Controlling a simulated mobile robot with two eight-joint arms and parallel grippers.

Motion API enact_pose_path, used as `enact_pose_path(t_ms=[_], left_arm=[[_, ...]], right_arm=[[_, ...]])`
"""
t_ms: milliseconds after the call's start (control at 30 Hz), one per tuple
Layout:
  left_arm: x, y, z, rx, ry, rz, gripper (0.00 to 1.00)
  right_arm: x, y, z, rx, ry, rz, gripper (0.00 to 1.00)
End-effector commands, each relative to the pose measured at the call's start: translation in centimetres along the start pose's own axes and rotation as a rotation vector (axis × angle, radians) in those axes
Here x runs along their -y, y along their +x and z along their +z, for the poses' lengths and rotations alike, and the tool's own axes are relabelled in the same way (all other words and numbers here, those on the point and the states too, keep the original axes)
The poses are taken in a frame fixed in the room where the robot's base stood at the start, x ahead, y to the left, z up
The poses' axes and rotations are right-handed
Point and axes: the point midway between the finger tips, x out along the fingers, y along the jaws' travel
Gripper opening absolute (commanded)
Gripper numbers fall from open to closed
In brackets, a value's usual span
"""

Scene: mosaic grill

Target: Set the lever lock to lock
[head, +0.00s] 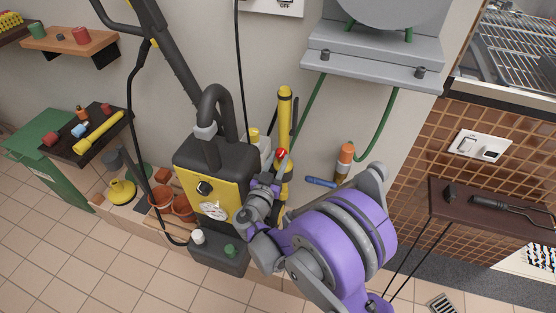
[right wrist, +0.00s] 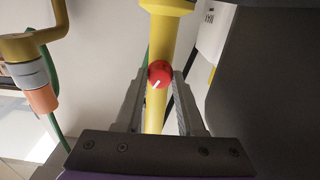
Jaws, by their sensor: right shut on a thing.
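The lever lock is a red round knob (head: 282,153) with a small white mark. It sits on the upper part of a yellow upright pole (head: 285,110) beside the grey and yellow machine. The knob also shows in the right wrist view (right wrist: 160,72), in front of the pole, with its white mark slanting down to the left. My right gripper (head: 280,162) reaches in from below. In the right wrist view its two fingers (right wrist: 161,78) are closed on the sides of the red knob. My left gripper is not in view.
The grey and yellow machine (head: 231,190) stands just left of the pole.

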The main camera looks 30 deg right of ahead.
Motion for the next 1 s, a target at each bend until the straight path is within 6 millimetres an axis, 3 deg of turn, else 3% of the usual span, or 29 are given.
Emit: enact_pose_path(t_ms=[367, 1000], left_arm=[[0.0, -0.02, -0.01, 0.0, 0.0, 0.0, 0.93], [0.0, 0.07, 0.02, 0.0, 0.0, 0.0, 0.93]], right_arm=[[-0.04, -0.02, 0.03, 0.001, -0.175, 0.0, 0.0], [-0.13, -0.02, 0.01, 0.002, -0.758, 0.0, 0.0]])
